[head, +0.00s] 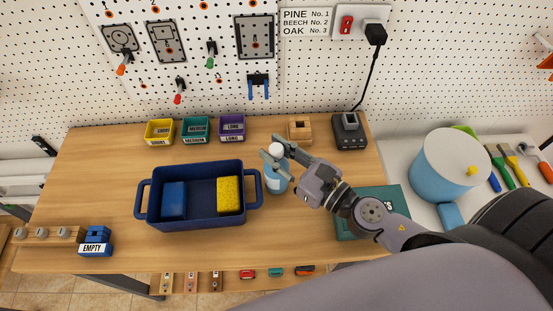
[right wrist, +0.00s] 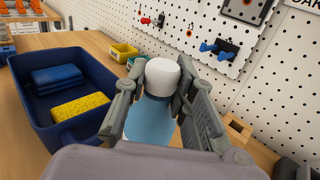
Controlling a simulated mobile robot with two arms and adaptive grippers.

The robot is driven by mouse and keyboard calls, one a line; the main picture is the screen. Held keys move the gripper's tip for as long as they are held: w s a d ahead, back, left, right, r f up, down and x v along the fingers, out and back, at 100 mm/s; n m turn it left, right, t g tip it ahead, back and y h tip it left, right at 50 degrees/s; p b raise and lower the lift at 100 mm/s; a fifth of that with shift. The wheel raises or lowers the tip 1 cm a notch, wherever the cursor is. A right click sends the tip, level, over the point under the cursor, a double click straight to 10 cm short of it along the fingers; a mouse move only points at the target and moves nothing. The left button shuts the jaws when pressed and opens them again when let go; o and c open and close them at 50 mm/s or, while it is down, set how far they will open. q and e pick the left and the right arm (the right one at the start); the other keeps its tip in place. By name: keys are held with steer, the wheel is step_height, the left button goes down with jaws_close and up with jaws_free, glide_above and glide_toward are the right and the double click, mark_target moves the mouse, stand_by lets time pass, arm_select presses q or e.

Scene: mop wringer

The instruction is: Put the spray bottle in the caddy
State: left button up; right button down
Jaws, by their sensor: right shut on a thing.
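The spray bottle (head: 275,184) is light blue with a white top and stands upright at the right of the caddy. My right gripper (head: 275,150) is shut on it near the top; in the right wrist view the bottle (right wrist: 150,122) sits between the two fingers (right wrist: 160,85). The caddy (head: 197,216) is a dark blue open box with side handles. In the right wrist view the caddy (right wrist: 38,118) is to the left. My left gripper is out of view.
Yellow, teal and purple small bins (head: 195,130) stand behind the caddy. A wooden block (head: 300,129) and a dark charger-like device (head: 349,131) stand at the back right. A dark green case (head: 350,236) lies under my right arm. The table front is mostly clear.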

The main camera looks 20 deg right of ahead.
steer(key=shift+f, duration=0.55)
steer(key=shift+f, duration=0.2)
steer(key=c, duration=1.3)
jaws_free()
steer(key=shift+c, duration=0.2)
steer(key=shift+r, duration=0.15)
